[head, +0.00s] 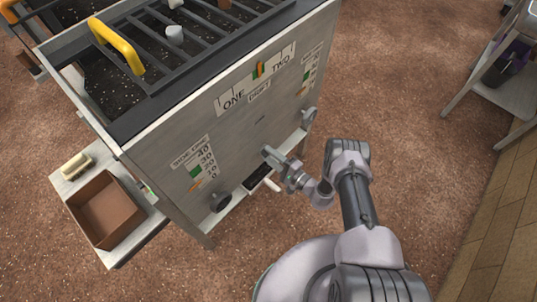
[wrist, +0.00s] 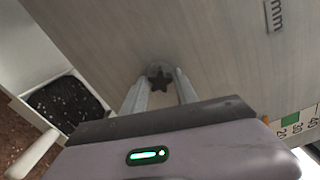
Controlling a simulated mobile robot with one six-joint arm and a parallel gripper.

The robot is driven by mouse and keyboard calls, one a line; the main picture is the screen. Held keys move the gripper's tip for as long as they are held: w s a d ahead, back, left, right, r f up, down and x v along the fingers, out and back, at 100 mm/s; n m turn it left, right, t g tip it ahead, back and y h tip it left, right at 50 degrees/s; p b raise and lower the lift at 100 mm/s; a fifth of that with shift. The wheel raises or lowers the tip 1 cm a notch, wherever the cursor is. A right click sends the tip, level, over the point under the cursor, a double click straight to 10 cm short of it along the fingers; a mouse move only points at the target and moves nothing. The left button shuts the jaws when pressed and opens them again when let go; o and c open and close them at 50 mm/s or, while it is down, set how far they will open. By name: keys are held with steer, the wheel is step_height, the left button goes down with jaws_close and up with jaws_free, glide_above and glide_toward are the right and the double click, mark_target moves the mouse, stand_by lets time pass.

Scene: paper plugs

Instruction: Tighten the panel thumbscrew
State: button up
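The panel thumbscrew (wrist: 158,80) is a dark star-shaped knob on a round grey base, on the grey panel in the wrist view. My gripper (wrist: 163,88) points at the panel, with one finger on each side of the thumbscrew. The fingers look apart, with gaps between them and the knob; I cannot tell how deep the tips reach around it. In the head view my gripper (head: 268,153) is close to the front panel (head: 245,130), and the thumbscrew cannot be made out there.
Round dark knobs stand on the panel at lower left (head: 220,202) and right (head: 309,115). A side shelf (head: 122,254) carries a brown box (head: 105,210). A yellow handle (head: 117,47) sits on top of the machine.

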jaws_close()
steer(key=m+b, duration=0.2)
steer(key=m, duration=0.1)
steer(key=shift+f, duration=0.15)
steer(key=m+b, duration=0.2)
steer(key=m, duration=0.2)
steer(key=shift+m, duration=0.3)
steer(key=m+b, duration=0.2)
steer(key=m, duration=0.5)
steer(key=o, duration=0.5)
jaws_free()
